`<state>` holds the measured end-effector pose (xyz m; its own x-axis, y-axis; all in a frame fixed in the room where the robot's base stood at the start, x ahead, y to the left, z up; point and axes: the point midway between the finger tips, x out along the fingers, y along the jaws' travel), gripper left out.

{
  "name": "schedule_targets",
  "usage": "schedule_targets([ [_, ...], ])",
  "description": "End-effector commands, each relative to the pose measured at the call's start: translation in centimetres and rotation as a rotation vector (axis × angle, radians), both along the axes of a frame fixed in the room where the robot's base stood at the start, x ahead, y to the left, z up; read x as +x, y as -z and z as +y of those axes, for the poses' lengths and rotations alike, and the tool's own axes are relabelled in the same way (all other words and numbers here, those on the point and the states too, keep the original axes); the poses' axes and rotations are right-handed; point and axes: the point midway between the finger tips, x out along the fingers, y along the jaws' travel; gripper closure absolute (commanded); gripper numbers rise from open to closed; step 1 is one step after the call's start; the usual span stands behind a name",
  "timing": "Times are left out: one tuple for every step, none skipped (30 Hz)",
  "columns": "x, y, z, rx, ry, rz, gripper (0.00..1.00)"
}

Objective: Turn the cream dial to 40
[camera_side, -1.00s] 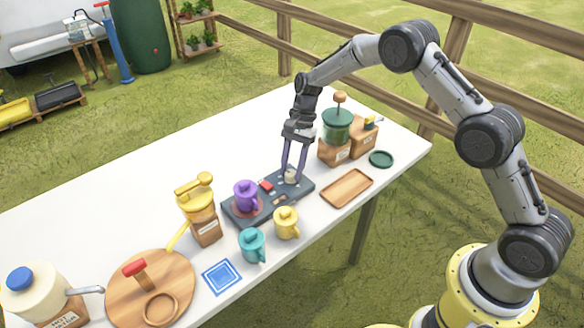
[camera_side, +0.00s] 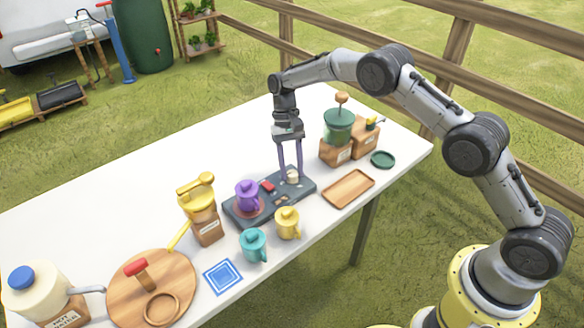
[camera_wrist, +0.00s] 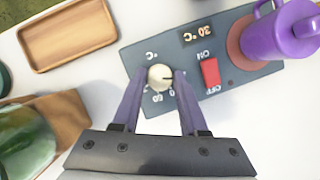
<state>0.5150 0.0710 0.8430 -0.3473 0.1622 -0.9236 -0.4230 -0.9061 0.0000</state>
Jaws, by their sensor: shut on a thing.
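The cream dial (camera_side: 293,177) sits on the right end of the dark grey base (camera_side: 268,206). It also shows in the wrist view (camera_wrist: 159,77), where a dark pointer mark on it points right. My gripper (camera_side: 292,176) reaches down from above and is shut on the dial, with one purple finger on each side of it in the wrist view (camera_wrist: 160,84). A small display (camera_wrist: 198,34) on the base reads 30 °C, upside down in the wrist view. Part of the printed scale beside the dial is hidden by my fingers.
A red switch (camera_wrist: 210,72) marked ON and OFF is beside the dial. A purple pot (camera_side: 247,196) stands on the base's round plate. Yellow (camera_side: 287,223) and teal (camera_side: 252,245) mugs stand in front. A wooden tray (camera_side: 348,188) and green-topped grinder (camera_side: 338,128) are to the right.

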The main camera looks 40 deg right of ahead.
Motion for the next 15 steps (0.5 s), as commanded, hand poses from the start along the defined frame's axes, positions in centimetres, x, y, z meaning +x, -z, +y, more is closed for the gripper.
schedule_targets([
  [0.06, -0.07, -0.06, -0.002, -0.016, -0.001, 1.0],
  [0.07, -0.07, -0.05, -0.002, -0.024, -0.002, 1.0],
  [0.08, -0.08, -0.04, -0.001, -0.034, -0.003, 1.0],
  [0.08, -0.08, -0.04, -0.001, -0.04, -0.003, 1.0],
  [0.08, -0.07, -0.03, -0.001, -0.044, -0.003, 1.0],
  [0.08, -0.08, -0.03, -0.001, -0.05, -0.003, 1.0],
  [0.08, -0.07, -0.03, -0.001, -0.053, -0.002, 1.0],
  [0.07, -0.08, -0.02, -0.001, -0.056, -0.002, 1.0],
  [0.07, -0.08, -0.03, -0.001, -0.059, -0.002, 1.0],
  [0.07, -0.08, -0.03, -0.001, -0.06, -0.002, 1.0],
  [0.07, -0.08, -0.03, -0.001, -0.061, -0.002, 1.0],
  [0.06, -0.08, -0.03, -0.001, -0.062, -0.002, 1.0],
  [0.06, -0.08, -0.03, -0.001, -0.062, -0.002, 1.0],
  [0.06, -0.08, -0.03, -0.001, -0.062, -0.002, 1.0],
  [0.06, -0.08, -0.03, -0.001, -0.062, -0.002, 1.0],
])
